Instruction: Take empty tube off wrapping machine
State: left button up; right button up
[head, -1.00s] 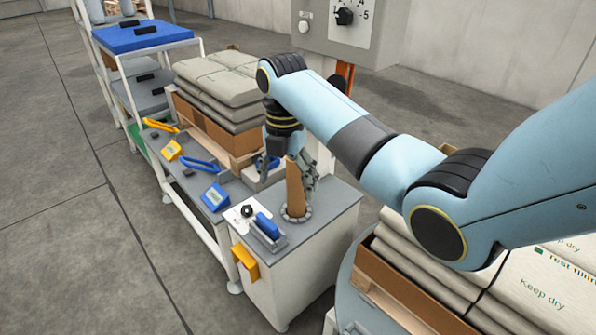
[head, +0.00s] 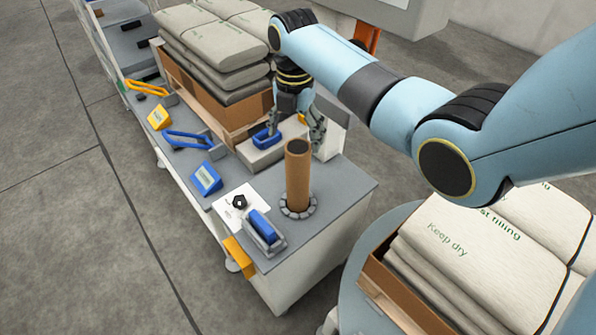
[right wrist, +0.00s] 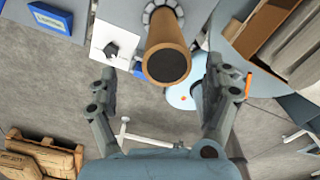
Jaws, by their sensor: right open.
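The empty tube (head: 298,180) is a brown cardboard tube. It stands upright in a grey ring-shaped holder (head: 298,206) on the grey machine top. My right gripper (head: 296,132) is open and empty, just behind the tube's upper end in the head view. In the right wrist view the tube (right wrist: 168,45) points its open end towards the camera, between the lines of the two spread fingers (right wrist: 161,84), with a gap on each side. I see no finger touching it. My left gripper is not in view.
A blue-handled block (head: 263,228) and a white plate with a black knob (head: 239,202) sit left of the tube. Stacked grey sacks (head: 215,45) stand behind. Sacks marked "Keep dry" (head: 470,245) lie on the right. Open floor is at the left.

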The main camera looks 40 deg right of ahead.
aim_at(298, 146)
jog(key=f, duration=0.2)
jog(key=s+f, duration=0.1)
jog(key=f, duration=0.1)
jog(key=shift+d+f, duration=0.1)
jog(key=shift+f, duration=0.25)
jog(key=shift+w+f, duration=0.1)
jog(key=shift+f, duration=0.15)
jog(key=shift+c, duration=0.5)
jog(key=c, duration=0.5)
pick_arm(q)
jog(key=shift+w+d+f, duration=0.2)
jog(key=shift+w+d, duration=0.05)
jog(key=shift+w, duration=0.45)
pick_arm(e)
jog(key=c, duration=1)
